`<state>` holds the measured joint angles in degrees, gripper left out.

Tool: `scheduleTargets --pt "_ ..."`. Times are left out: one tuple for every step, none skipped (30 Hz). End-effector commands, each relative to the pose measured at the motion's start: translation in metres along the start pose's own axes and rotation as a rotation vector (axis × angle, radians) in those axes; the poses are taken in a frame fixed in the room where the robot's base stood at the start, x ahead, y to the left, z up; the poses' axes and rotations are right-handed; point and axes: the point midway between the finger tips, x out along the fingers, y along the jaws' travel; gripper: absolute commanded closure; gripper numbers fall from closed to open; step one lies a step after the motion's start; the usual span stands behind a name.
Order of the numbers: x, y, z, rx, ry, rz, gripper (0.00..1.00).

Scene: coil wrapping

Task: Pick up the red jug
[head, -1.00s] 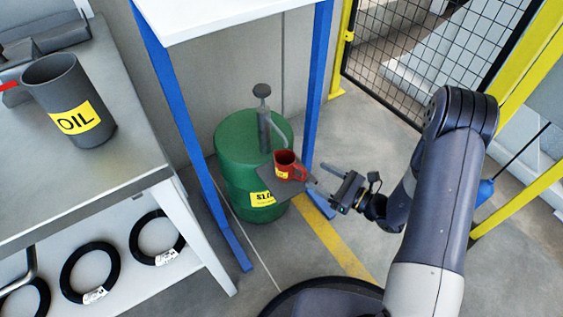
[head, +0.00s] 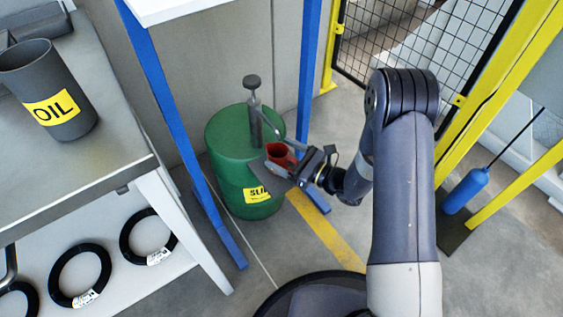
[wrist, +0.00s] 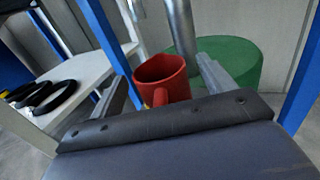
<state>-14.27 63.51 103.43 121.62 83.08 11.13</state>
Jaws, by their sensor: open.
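In the wrist view the red jug (wrist: 163,80) is upright, between the two spread fingers of my gripper (wrist: 165,88). The fingers are open, one on each side of it. I cannot tell whether either finger touches it. The jug's lower part is hidden behind the gripper body.
The green drum (head: 228,150) with its grey pump (head: 253,110) is just behind the jug. Blue table legs (head: 172,120) stand close on both sides. A grey bench with an oil can (head: 50,90) is at left. A yellow-framed mesh fence (head: 400,40) is at right.

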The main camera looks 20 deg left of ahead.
Motion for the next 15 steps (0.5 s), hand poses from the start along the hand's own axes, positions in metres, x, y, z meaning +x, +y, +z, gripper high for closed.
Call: scheduleTargets --pt "0.0000 -0.0001 0.0003 0.000 0.000 0.000 0.23" --pt "-0.0001 -0.0001 0.0003 0.000 0.000 0.000 0.23" --pt "-0.0002 -0.0001 0.0003 0.000 0.000 0.000 0.23" --pt "-0.0002 -0.0001 0.0003 0.000 0.000 0.000 0.23" --pt "-0.0002 -0.0001 0.0003 0.000 0.000 0.000 0.25" --pt "-0.0003 0.0000 0.0003 0.000 0.000 0.000 0.28" --pt "-0.0003 0.0000 0.0003 0.000 0.000 0.000 0.31" --pt "-0.0003 0.0000 0.0002 0.000 0.000 0.000 0.33" --pt "-0.0004 0.0000 0.0002 0.000 0.000 0.000 0.37" --pt "-0.0004 0.0000 0.0002 0.000 0.000 0.000 0.39" --pt "-0.0004 0.0000 0.0002 0.000 0.000 0.000 0.42" --pt "-0.0004 0.0000 0.0002 0.000 0.000 0.000 0.45" --pt "-0.0004 0.0000 0.0002 0.000 0.000 0.000 0.47" --pt "-0.0004 0.0001 0.0001 0.000 0.000 0.000 0.50" --pt "-0.0004 0.0001 0.0001 0.000 0.000 0.000 0.53"
